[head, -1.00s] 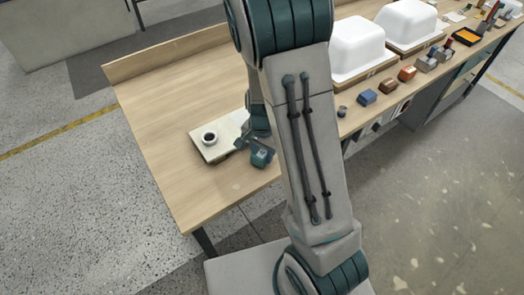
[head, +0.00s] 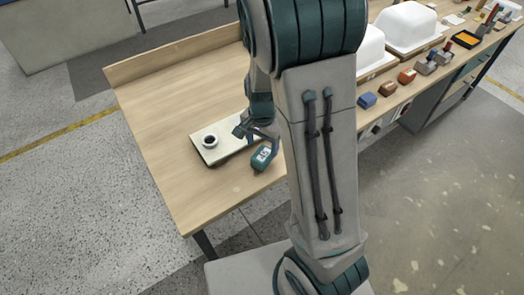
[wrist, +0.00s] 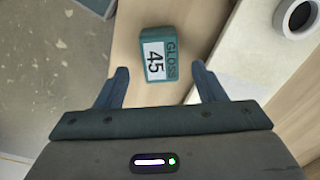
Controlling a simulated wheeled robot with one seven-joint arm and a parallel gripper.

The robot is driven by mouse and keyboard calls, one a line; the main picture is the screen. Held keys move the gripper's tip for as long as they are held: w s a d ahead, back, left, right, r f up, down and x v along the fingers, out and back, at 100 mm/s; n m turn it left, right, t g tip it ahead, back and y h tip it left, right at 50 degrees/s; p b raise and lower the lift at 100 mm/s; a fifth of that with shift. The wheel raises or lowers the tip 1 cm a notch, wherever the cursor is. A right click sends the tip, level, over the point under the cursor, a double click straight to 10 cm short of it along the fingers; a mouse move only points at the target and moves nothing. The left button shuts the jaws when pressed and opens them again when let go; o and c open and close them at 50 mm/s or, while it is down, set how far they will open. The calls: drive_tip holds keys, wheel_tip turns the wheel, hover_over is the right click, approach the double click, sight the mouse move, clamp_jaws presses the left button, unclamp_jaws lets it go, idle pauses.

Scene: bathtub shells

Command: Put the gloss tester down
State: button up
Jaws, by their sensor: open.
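The gloss tester (head: 263,157) is a small teal block with a white label reading "GLOSS 45" in the wrist view (wrist: 158,55). It rests on the wooden table near its front edge, beside the pale board. My gripper (head: 257,135) is open and empty. In the wrist view its two fingers (wrist: 160,85) are spread wide, and the tester lies just beyond their tips, apart from both. The tester's label faces up toward the wrist camera.
A pale board (head: 232,148) with a dark-centred white cup (head: 210,141) lies left of the tester. White tub shells (head: 405,25) and small coloured blocks (head: 367,100) line the table to the right. The table's left part is clear.

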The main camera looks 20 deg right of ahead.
sight(262, 154)
wheel_tip(262, 154, up, 6)
drive_tip(key=s+r+n+t, duration=0.3)
drive_tip(key=s+r+n, duration=0.6)
drive_tip(key=s, duration=0.5)
drive_tip(key=shift+s+r+n, duration=0.15)
drive_tip(key=shift+r+n, duration=0.25)
drive_tip(key=shift+r, duration=0.35)
